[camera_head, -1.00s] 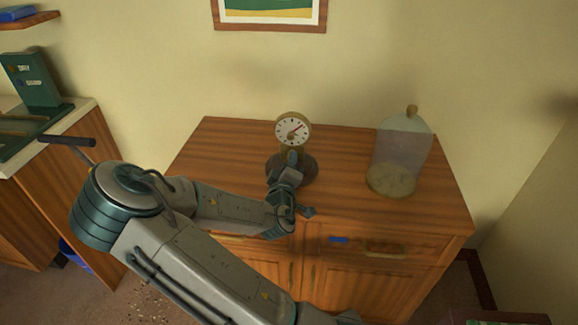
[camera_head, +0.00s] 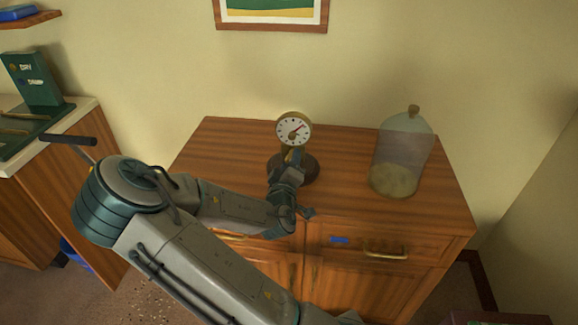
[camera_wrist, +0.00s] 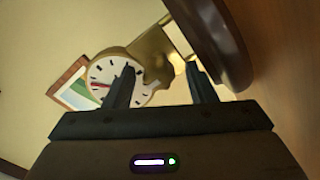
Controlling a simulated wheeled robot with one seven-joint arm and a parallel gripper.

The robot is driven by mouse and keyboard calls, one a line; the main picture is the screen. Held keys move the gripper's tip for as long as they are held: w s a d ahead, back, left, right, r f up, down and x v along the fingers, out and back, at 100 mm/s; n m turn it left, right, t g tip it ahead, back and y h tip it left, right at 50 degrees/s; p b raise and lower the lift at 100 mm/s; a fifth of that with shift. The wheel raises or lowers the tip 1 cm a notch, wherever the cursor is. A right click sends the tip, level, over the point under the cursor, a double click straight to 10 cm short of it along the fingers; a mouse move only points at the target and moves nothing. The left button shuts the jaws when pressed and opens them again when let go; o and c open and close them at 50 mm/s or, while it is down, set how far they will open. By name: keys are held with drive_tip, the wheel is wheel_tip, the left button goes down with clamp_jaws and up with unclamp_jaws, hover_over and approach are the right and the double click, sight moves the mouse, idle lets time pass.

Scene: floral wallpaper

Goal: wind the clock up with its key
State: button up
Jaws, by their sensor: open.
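The clock (camera_head: 294,130) stands on the wooden cabinet, with a round white dial, a gold rim, a red hand and a dark round base (camera_head: 309,168). In the wrist view the dial (camera_wrist: 112,80) appears tilted, with a brass part (camera_wrist: 150,62) beside it. My gripper (camera_head: 293,157) is in front of the clock, below its dial. In the wrist view my gripper (camera_wrist: 160,88) has its two fingers apart, with the brass part beyond and between them. I cannot tell whether they touch it. A key cannot be made out clearly; the fingers hide part of the dial.
A glass dome (camera_head: 402,150) with a knob stands on the cabinet top (camera_head: 345,150) to the right of the clock. A framed picture (camera_head: 272,14) hangs on the wall behind. A counter with a green stand (camera_head: 36,82) is at the left. The cabinet top between clock and dome is clear.

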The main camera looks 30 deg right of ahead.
drive_tip(key=s+a, duration=0.1)
drive_tip(key=s+p, duration=0.1)
drive_tip(key=shift+s+a+r, duration=0.3)
drive_tip(key=shift+a+r, duration=0.1)
drive_tip(key=p, duration=0.2)
drive_tip(key=shift+s+a+p, duration=0.1)
drive_tip(key=shift+a+p, duration=0.1)
drive_tip(key=shift+p, duration=0.15)
drive_tip(key=p+v, duration=0.2)
drive_tip(key=p, duration=0.3)
drive_tip(key=shift+d+f, duration=0.1)
drive_tip(key=shift+d, duration=0.05)
drive_tip(key=p+v, duration=0.7)
drive_tip(key=v, duration=0.1)
drive_tip(key=shift+s+f, duration=0.2)
drive_tip(key=shift+f, duration=0.1)
